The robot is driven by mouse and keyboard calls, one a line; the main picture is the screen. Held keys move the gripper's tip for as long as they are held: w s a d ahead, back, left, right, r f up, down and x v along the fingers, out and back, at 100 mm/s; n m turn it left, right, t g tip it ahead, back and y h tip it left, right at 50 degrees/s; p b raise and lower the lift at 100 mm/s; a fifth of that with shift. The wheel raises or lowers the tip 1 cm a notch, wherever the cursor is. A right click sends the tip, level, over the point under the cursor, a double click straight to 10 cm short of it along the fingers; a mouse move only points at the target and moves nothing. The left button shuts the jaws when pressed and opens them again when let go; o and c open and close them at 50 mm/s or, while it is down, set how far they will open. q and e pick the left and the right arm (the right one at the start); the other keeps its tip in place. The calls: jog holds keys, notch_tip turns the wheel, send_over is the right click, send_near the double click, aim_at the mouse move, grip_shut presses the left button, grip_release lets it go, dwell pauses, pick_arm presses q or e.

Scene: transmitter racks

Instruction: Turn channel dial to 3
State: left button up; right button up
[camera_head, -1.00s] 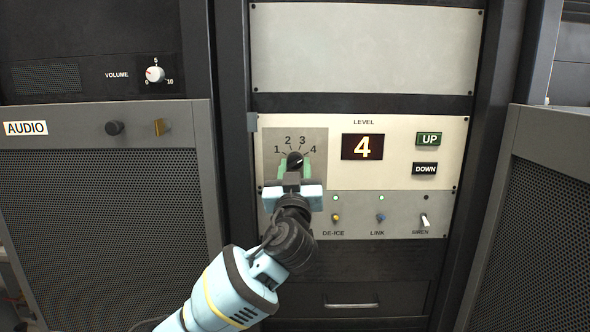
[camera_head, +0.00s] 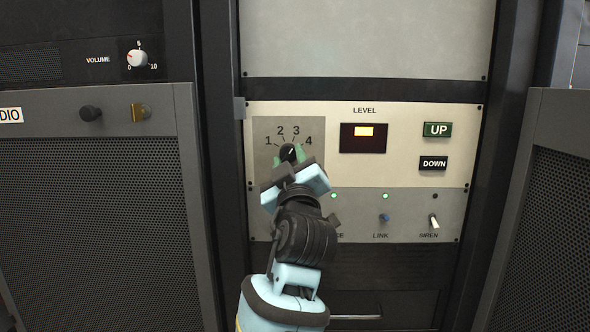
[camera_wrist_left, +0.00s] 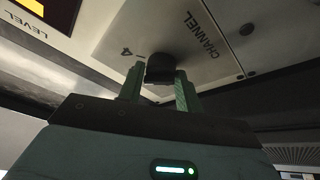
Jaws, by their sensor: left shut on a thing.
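The channel dial (camera_head: 289,150) is a round black knob with a white pointer line, on a grey plate numbered 1 to 4. Its pointer slants up and to the right, roughly toward the 3; I cannot tell its exact setting. My left gripper (camera_head: 289,156) is shut on the dial, one green finger on each side, and is tilted in the head view. In the left wrist view, the dial (camera_wrist_left: 160,68) sits between the fingertips of the left gripper (camera_wrist_left: 160,84). The lower part of the plate is hidden by my gripper in the head view. My right gripper is not in view.
The level display (camera_head: 363,137) shows a small amber block. UP (camera_head: 437,130) and DOWN (camera_head: 433,163) buttons are to its right. Toggle switches for LINK (camera_head: 384,217) and SIREN (camera_head: 434,221) are below. A volume knob (camera_head: 138,58) is at the upper left.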

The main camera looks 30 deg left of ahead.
pick_arm(q)
jog(key=shift+w+f+n+g+b, duration=0.1)
jog(key=shift+f+n+g+b, duration=0.25)
jog(key=shift+n, duration=0.45)
jog(key=shift+r+n+g+y+b, duration=0.2)
jog(key=shift+n+g+y+b, duration=0.2)
jog(key=shift+n, duration=0.3)
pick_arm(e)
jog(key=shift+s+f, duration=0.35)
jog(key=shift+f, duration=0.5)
pick_arm(q)
jog(key=shift+r, duration=0.1)
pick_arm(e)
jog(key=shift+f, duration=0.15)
pick_arm(q)
jog(key=o, duration=0.9)
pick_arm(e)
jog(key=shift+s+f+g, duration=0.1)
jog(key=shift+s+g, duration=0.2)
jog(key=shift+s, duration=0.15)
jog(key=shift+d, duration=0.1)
